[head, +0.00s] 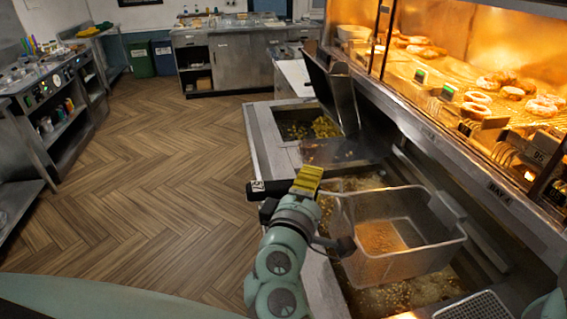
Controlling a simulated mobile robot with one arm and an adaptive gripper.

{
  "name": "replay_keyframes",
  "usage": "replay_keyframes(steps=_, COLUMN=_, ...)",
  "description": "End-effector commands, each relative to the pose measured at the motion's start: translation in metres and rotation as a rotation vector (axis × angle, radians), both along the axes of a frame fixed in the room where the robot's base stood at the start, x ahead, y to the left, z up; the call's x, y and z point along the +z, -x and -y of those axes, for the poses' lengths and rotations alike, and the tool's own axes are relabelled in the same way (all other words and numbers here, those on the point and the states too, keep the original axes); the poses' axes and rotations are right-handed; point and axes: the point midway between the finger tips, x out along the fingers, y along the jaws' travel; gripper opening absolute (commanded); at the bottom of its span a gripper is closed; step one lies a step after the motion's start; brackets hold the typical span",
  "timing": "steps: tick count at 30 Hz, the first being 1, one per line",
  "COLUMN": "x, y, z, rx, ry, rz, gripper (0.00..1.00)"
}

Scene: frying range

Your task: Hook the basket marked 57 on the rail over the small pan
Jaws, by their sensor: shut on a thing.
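A wire-mesh basket (408,268) hangs over bubbling oil in the near fryer pan (362,297). Its inside looks empty. A black handle with a white tag (258,186) sticks out to the left; the tag's number is too small to read surely. My gripper (298,192) is shut on this handle, beside a yellow block; the fingertips are partly hidden. Further back is a pan (296,131) with yellow-green food, with a raised metal lid or basket (336,92) beside it. I cannot tell surely which pan is the small one. Metal rail fittings (402,158) run behind the pans.
A lit warming cabinet (470,75) with doughnuts overhangs the right side, its metal front edge (440,145) close behind the basket. A wire rack (472,306) lies near right. Open wooden floor (150,185) lies left of the fryer.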

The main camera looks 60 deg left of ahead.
Motion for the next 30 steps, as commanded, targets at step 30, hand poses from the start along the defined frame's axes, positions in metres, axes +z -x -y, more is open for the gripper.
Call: replay_keyframes(steps=30, x=0.004, y=-0.100, z=0.042, rx=-0.005, ry=0.002, rz=0.007, gripper=0.00)
